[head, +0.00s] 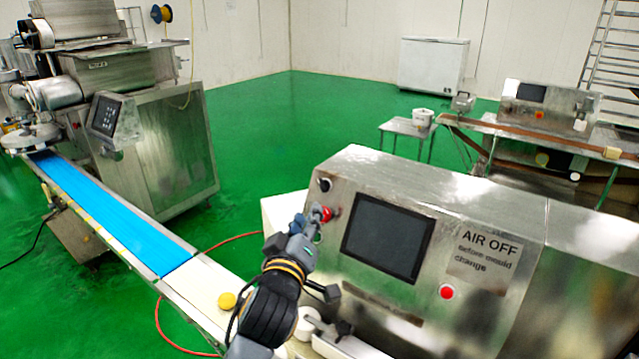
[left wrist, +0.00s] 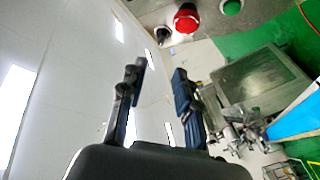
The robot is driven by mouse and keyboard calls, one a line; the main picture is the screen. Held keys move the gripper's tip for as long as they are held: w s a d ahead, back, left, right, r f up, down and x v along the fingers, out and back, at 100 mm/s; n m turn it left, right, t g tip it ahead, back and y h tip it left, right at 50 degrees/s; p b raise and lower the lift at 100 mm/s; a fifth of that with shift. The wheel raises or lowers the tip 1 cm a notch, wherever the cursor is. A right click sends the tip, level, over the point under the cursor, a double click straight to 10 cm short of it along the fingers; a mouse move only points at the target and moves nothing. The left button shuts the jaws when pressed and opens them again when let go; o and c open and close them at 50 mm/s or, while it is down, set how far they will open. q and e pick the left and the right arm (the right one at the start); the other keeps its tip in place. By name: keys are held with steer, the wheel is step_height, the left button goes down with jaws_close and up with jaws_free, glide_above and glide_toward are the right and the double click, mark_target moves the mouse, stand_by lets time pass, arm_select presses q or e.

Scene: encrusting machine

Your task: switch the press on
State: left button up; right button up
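The press (head: 450,225) is a steel housing with a dark screen (head: 388,237) on its sloped front. At the panel's left edge are a dark round knob (head: 324,184) and a red button (head: 326,213) below it. My left gripper (head: 312,224) is at this left edge, close to the red button and partly overlapping that area; contact cannot be told. In the left wrist view my left gripper (left wrist: 160,75) has its fingers apart with nothing between them. That view shows the red button (left wrist: 187,18), a green round button (left wrist: 231,7) and the dark knob (left wrist: 162,33) beyond the fingers.
Another red button (head: 446,291) sits lower right of the screen, under an "AIR OFF" sign (head: 485,252). A blue conveyor belt (head: 110,212) runs from a steel machine (head: 160,135) at left. A yellow ball (head: 227,300) lies near my left arm. Green floor is open behind.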

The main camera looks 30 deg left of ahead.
mark_target(320, 184)
arm_select(q)
steer(key=p+x, duration=0.3)
steer(key=x, duration=0.8)
steer(key=shift+w+a+f, duration=0.1)
steer(key=shift+w, duration=0.3)
steer(key=shift+s, duration=0.1)
jaws_close()
arm_select(e)
steer(key=r, duration=0.1)
steer(key=s+r, duration=0.2)
steer(key=shift+d+r, duration=0.25)
steer(key=shift+r, duration=0.05)
